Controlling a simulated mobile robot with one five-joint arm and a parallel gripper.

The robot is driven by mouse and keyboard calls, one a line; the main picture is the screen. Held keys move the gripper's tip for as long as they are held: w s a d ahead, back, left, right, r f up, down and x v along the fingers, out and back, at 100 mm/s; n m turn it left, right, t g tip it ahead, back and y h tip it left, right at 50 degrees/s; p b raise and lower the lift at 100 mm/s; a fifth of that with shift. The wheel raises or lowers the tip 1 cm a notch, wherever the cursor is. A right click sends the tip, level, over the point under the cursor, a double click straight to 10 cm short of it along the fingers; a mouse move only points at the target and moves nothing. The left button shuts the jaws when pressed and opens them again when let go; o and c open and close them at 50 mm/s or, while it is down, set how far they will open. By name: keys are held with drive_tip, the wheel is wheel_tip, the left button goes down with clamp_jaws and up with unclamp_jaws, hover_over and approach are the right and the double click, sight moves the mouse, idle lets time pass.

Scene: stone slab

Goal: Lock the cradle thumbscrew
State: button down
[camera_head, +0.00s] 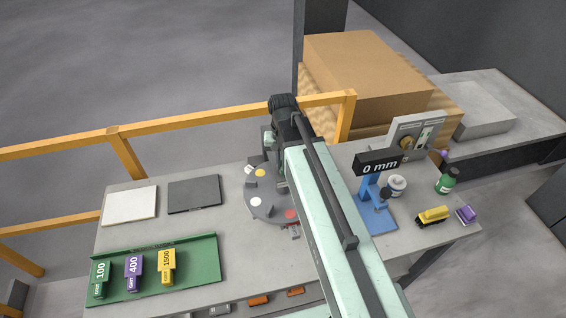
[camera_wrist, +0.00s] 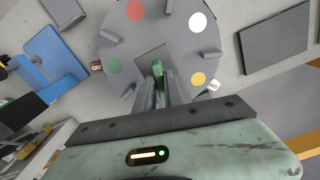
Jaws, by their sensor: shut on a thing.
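A round grey turntable (camera_wrist: 190,40) with red, white, green and yellow dots and several raised fins sits on the slab; it also shows in the head view (camera_head: 261,207). My gripper (camera_wrist: 162,88) is over its middle, shut on a small green piece (camera_wrist: 157,68) at the square centre plate (camera_wrist: 150,55). Whether this piece is the cradle thumbscrew I cannot tell, as the fingers hide its lower part. In the head view my arm covers the gripper and part of the turntable. A small grey lever (camera_wrist: 168,7) shows at the rim by the red dot.
A blue stand (camera_head: 377,221) with a "0 mm" display (camera_head: 380,164) is at the right. A green tray (camera_head: 205,260) holds grit blocks labelled 100, 400 and 1500. A white pad (camera_head: 130,205) and dark pad (camera_head: 194,193) lie left. A yellow rail (camera_head: 200,122) runs behind.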

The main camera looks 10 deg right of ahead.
drive_tip(key=m, duration=0.4)
drive_tip(key=shift+m, duration=0.4)
drive_tip(key=m, duration=0.3)
drive_tip(key=shift+m, duration=0.3)
drive_tip(key=m, duration=0.7)
drive_tip(key=c, duration=1.4)
unclamp_jaws()
drive_tip(key=shift+c, duration=0.2)
wheel_tip(320, 180, up, 8)
drive_tip(key=p, duration=0.8)
drive_tip(key=shift+f, duration=0.1)
